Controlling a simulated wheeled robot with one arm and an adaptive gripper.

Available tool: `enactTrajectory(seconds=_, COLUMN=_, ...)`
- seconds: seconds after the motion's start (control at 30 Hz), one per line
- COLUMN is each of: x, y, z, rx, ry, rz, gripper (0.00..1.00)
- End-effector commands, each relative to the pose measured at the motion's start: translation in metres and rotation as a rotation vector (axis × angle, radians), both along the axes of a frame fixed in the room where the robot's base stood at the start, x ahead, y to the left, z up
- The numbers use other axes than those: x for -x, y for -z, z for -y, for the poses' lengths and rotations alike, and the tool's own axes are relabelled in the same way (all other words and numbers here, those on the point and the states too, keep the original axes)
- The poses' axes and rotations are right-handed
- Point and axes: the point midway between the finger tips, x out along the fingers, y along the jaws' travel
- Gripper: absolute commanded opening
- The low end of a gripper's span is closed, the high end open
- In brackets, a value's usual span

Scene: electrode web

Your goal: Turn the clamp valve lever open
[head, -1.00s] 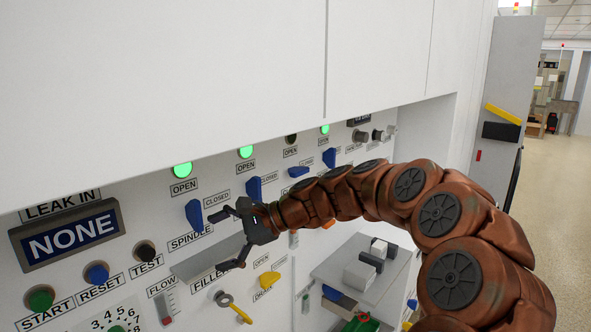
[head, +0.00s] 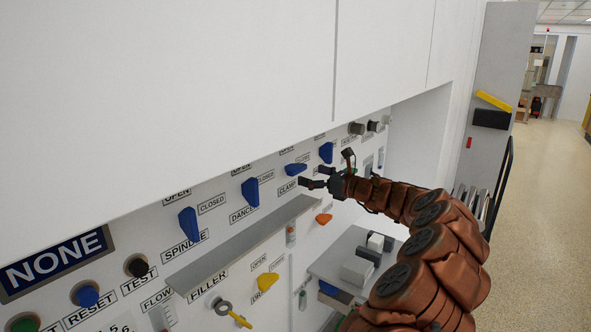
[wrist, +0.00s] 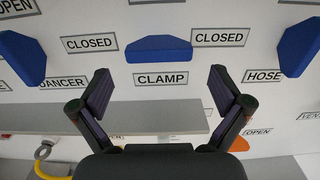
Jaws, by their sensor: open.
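The clamp valve lever (head: 296,169) is a blue handle on the white panel, lying roughly sideways above its CLAMP label. In the wrist view the same clamp lever (wrist: 159,49) lies horizontal, centred just beyond my fingertips, with CLOSED labels to its left and right. My gripper (head: 331,170) is open and empty in front of the panel, close to the lever and a little right of it in the head view. In the wrist view my gripper (wrist: 160,92) has its fingers spread on either side of the CLAMP label, apart from the lever.
The dancer lever (head: 250,191) and spindle lever (head: 188,224) are to the left; the hose lever (head: 326,152) is to the right. A grey shelf (head: 240,246) juts out below the levers. A yellow lever (head: 267,282) sits lower. Open floor lies at right.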

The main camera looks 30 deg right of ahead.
Motion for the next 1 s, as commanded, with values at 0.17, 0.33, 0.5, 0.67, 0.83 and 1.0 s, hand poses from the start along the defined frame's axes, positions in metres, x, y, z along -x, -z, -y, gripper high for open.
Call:
enactTrajectory(seconds=0.17, x=-0.027, y=-0.001, z=-0.011, rx=0.003, ry=-0.004, rz=-0.003, gripper=1.00)
enactTrajectory(seconds=0.33, x=-0.044, y=-0.001, z=-0.018, rx=0.003, ry=-0.006, rz=-0.002, gripper=1.00)
enactTrajectory(seconds=0.5, x=-0.052, y=0.000, z=-0.021, rx=0.002, ry=-0.006, rz=0.000, gripper=1.00)
enactTrajectory(seconds=0.67, x=-0.052, y=0.000, z=-0.021, rx=0.002, ry=-0.006, rz=0.000, gripper=1.00)
enactTrajectory(seconds=0.83, x=-0.052, y=0.000, z=-0.020, rx=0.002, ry=-0.005, rz=0.000, gripper=0.93)
enactTrajectory(seconds=1.0, x=-0.052, y=0.000, z=-0.020, rx=0.002, ry=-0.005, rz=0.000, gripper=0.75)
